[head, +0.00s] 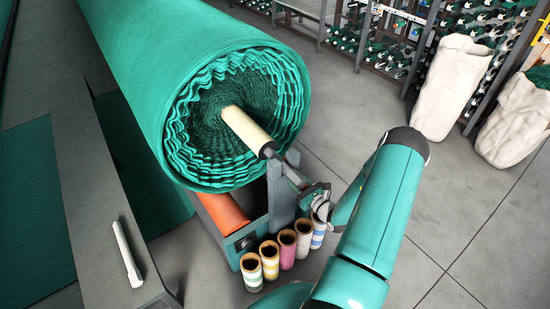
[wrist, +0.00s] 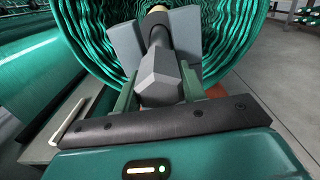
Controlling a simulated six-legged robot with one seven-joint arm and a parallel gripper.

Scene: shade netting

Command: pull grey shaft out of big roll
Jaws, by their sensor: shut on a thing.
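The big roll (head: 175,60) of green netting lies with its ruffled end facing me in the head view. A cream core tube (head: 245,128) sticks out of its middle. The grey shaft (head: 290,173) comes out of the core and passes over a grey upright bracket. In the wrist view the shaft's faceted end (wrist: 160,78) points at my gripper (wrist: 158,97), between its two fingers. My gripper (head: 317,192) is shut on the shaft's outer end. The part of the shaft inside the core is hidden.
The notched bracket (head: 281,195) stands close to my gripper. Several coloured tubes (head: 287,247) stand on the floor below it, and an orange roll (head: 222,213) lies under the big roll. White sacks (head: 452,85) stand by the back racks. The floor at right is clear.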

